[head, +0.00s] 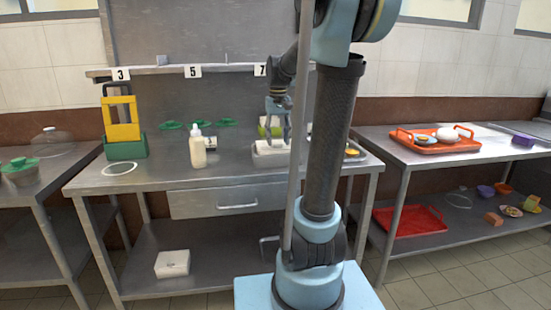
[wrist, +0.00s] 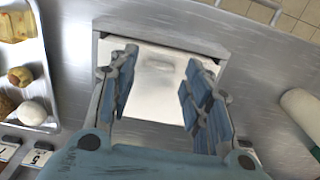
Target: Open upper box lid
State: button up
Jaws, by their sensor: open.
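The upper box (head: 268,161) is a pale, shallow box on the middle worktable, partly hidden by my arm in the head view. In the wrist view its lid (wrist: 155,98) is a flat, light rectangle with a faint raised or recessed patch near the middle. The lid appears closed. My gripper (head: 277,128) hangs over the box. In the wrist view my gripper (wrist: 160,60) is open, with its blue-padded fingers on either side of the lid's middle and nothing between them. I cannot tell whether the fingertips touch the lid.
A squeeze bottle (head: 198,146) stands left of the box. A food tray (wrist: 50,75) lies on the box's other side. A yellow-and-green stand (head: 122,125) is farther left. A numbered ledge (head: 225,69) runs behind. Another white box (head: 172,263) sits on the lower shelf.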

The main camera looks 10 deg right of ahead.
jog(key=shift+f, duration=0.85)
dwell(0.7)
jog(key=shift+r, duration=0.15)
dwell(0.3)
jog(key=shift+c, duration=1.1)
jog(key=c, duration=0.3)
grip_shut()
